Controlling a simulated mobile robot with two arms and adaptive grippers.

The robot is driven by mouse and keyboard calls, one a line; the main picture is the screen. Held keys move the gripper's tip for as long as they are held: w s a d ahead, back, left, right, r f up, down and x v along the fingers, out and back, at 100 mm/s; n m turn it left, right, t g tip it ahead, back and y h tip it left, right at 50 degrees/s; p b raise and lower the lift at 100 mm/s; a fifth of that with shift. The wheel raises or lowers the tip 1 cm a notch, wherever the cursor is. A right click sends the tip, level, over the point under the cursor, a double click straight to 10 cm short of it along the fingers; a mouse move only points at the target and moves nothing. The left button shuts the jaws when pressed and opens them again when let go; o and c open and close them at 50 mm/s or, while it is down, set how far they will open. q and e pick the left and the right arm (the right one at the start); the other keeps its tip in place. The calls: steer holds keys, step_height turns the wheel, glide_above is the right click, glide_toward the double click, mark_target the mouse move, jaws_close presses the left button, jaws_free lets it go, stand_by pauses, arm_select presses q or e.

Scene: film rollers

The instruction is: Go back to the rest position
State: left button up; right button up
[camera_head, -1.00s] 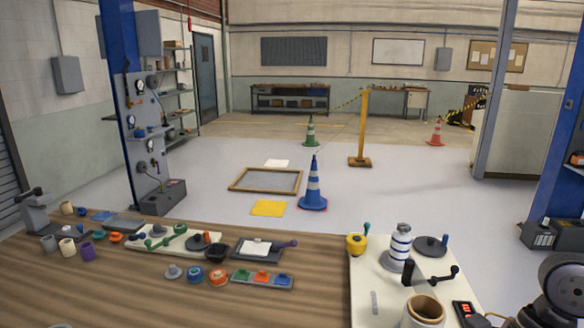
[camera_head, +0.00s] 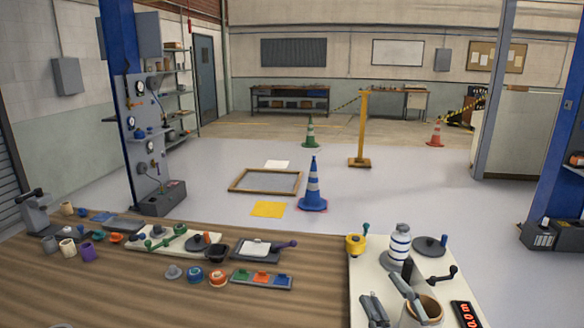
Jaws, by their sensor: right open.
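My right gripper (camera_head: 384,290) shows at the bottom right of the head view. Its two grey fingers are spread apart with nothing seen between them. It is over the front part of the cream board (camera_head: 362,275), in front of the beige hollow roller (camera_head: 431,307) and partly covering it. I cannot tell whether the fingers touch anything. The rest of my right arm is out of view, and my left gripper is not seen.
The board also bears a white and blue roller (camera_head: 400,240), a yellow part (camera_head: 355,245), a dark disc (camera_head: 430,246), a crank (camera_head: 440,278) and a red-digit display (camera_head: 466,314). Small parts and trays crowd the bench's back left. The bench's front middle (camera_head: 270,310) is clear.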

steer(key=s+d+f+m+g+h, duration=0.3)
steer(key=f+m+g, duration=0.15)
steer(key=f, duration=0.45)
steer(key=s+d+f+m+g+h, duration=0.3)
steer(key=f+m, duration=0.2)
steer(key=f, duration=0.4)
steer(key=s+a+f+m+g, duration=0.1)
steer(key=s+f+m+g, duration=0.1)
steer(key=s+f+g, duration=0.5)
steer(key=s+a+f+m+g, duration=0.1)
steer(key=s+f+m+g, duration=0.1)
steer(key=s+f, duration=0.6)
step_height(320, 180, down, 25)
steer(key=s+b, duration=0.3)
steer(key=b, duration=0.1)
steer(key=s+d+f+g+b, duration=0.1)
steer(key=s+f, duration=0.7)
steer(key=f, duration=0.3)
steer(key=s+d+f+g+b, duration=0.1)
steer(key=s+d+f+b, duration=0.1)
steer(key=s+f, duration=0.7)
steer(key=shift+s+d+f+n+b, duration=0.25)
steer(key=shift+f+n, duration=0.2)
steer(key=shift+f, duration=0.45)
